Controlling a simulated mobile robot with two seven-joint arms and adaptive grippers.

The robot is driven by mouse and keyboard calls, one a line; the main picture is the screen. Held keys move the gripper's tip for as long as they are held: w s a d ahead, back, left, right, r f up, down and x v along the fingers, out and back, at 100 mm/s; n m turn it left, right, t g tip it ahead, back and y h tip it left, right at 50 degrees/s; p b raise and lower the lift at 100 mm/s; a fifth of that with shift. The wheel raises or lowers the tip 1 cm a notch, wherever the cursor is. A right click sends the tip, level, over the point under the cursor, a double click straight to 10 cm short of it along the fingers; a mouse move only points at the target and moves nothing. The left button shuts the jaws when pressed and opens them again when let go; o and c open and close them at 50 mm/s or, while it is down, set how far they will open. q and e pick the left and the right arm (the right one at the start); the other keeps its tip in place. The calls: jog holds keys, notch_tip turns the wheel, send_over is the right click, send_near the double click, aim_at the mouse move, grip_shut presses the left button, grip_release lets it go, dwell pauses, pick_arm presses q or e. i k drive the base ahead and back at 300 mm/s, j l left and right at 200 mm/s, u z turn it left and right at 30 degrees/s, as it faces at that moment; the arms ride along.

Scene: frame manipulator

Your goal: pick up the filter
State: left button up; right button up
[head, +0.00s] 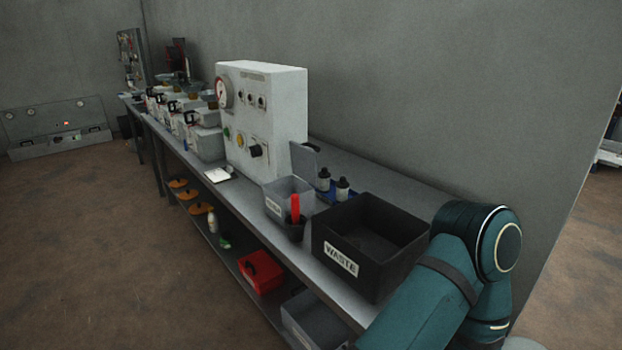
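I cannot make out the filter for certain. A small grey bin (275,208) with a label too small to read stands on the bench, and what lies in it is hard to tell. Two dark-capped bottles (342,189) stand behind it on a blue tray (326,194). A black box labelled WASTE (340,262) stands to its right and looks empty. Neither gripper is in view. Only a teal link of my own arm shows at the lower right, covering part of the bench's near end.
The long bench (420,190) runs along the wall. A white gauge panel (270,110) stands on it, with several white containers farther left. A dark cup with a red handle (295,212) is near the front edge. A red case (261,271) is on the lower shelf. The floor at left is clear.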

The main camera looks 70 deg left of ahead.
aim_at(324, 176)
jog(key=k+j, duration=0.15)
jog(key=j, duration=0.2)
jog(key=k+j, duration=0.15)
jog(key=j, duration=0.25)
jog(key=k+j, duration=0.2)
jog(key=j, duration=0.15)
jog(key=k+j, duration=0.15)
jog(key=j, duration=0.2)
jog(key=k+j, duration=0.15)
jog(key=j, duration=0.25)
